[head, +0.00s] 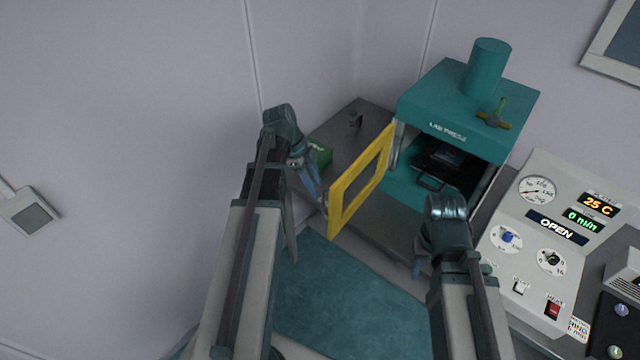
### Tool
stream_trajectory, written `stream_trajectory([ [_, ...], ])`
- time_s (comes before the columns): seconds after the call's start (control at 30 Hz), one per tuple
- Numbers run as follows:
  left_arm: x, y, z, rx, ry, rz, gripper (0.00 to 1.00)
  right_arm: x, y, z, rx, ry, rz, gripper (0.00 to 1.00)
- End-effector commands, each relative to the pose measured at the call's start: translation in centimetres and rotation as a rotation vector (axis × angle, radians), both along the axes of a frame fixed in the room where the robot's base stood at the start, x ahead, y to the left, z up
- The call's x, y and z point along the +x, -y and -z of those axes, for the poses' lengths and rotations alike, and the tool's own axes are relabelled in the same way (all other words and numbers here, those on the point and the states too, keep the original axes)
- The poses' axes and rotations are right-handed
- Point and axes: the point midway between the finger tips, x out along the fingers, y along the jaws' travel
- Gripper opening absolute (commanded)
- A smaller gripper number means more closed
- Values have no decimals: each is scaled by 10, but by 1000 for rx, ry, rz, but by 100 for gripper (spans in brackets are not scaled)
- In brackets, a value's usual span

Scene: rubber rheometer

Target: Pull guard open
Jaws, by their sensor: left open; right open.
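The yellow-framed guard (347,190) stands swung outward on the left front of the teal lab press (468,110), so the press opening is uncovered. Inside the opening is a dark plate or mold with a handle (432,182). My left gripper (322,203) is open, its fingers at the outer left edge of the guard; whether they touch it I cannot tell. My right gripper (417,268) is open in front of the bench below the press and seems empty; its fingers are mostly hidden by its own wrist.
A control panel (540,235) with a gauge, knobs and a display reading OPEN stands right of the press, close to my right arm. A green box (320,154) sits on the grey bench (345,138) behind my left gripper. A teal mat (330,305) covers the floor.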

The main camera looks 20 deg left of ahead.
Motion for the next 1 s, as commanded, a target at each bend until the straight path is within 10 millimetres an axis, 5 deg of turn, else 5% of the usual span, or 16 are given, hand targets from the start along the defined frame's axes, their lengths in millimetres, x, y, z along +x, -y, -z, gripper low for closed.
stream_trajectory([
  [0.1,-1,-8,-27,0,0,0,45,0,0,-27,0,-1,0,45],
  [0.4,-3,-24,-62,1,0,0,45,-1,0,-62,2,0,23,45],
  [1.0,-4,-26,-64,0,0,0,45,-1,0,-64,1,0,27,45],
])
